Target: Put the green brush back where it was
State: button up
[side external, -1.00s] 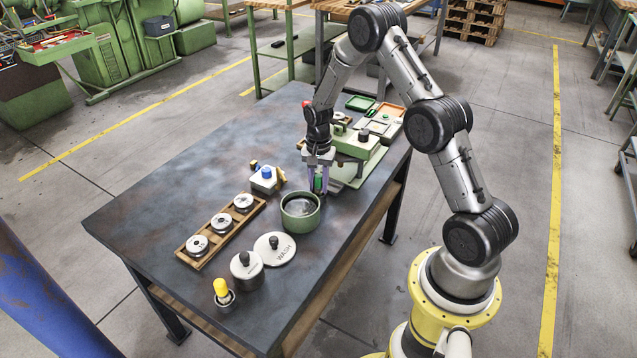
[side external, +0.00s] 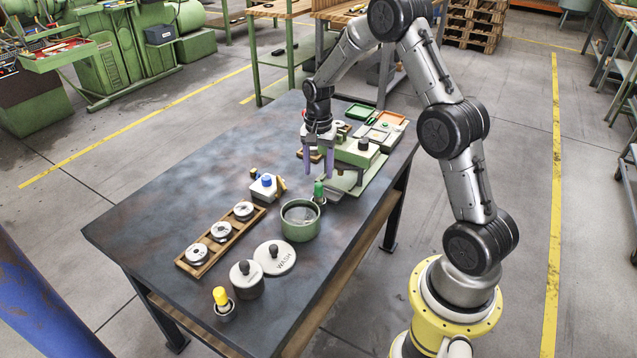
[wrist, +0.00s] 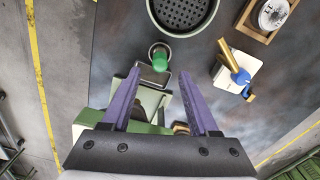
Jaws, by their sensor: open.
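The green brush (side external: 319,188) stands upright in a small round metal holder (side external: 320,200) beside the green wash pot (side external: 300,236). In the wrist view its green top (wrist: 160,60) shows inside the ring of the holder (wrist: 151,49), just beyond my fingertips. My gripper (side external: 319,169) is open and empty, with its purple fingers pointing down, above and a little behind the brush. The wrist view shows a clear gap between the two fingers (wrist: 160,74), apart from the brush. The brush's lower end is hidden in the holder.
A green-and-white fixture (side external: 357,155) stands close to the right of my gripper. A white block with a blue knob (side external: 266,186) is to the left. A wooden rack with several metal discs (side external: 221,238), a yellow-topped brush (side external: 220,296) and a round lid (side external: 275,256) lie nearer.

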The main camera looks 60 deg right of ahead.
notch_tip(320, 180, up, 4)
jog(key=shift+a+r, duration=0.1)
jog(key=s+a+r+n+t, duration=0.1)
jog(key=s+a+r+n, duration=0.2)
jog(key=s+a+r, duration=0.3)
jog(key=s+a+r+n+t, duration=0.25)
jog(key=a+r+n, duration=0.2)
jog(key=r, duration=0.35)
jog(key=s+a+r+n+t, duration=0.1)
jog(key=s+a+n, duration=0.2)
jog(key=s, duration=0.5)
jog(key=s+a+r+n+t, duration=0.1)
jog(key=s+a+n, duration=0.3)
jog(key=s, duration=0.4)
jog(key=shift+a, duration=0.5)
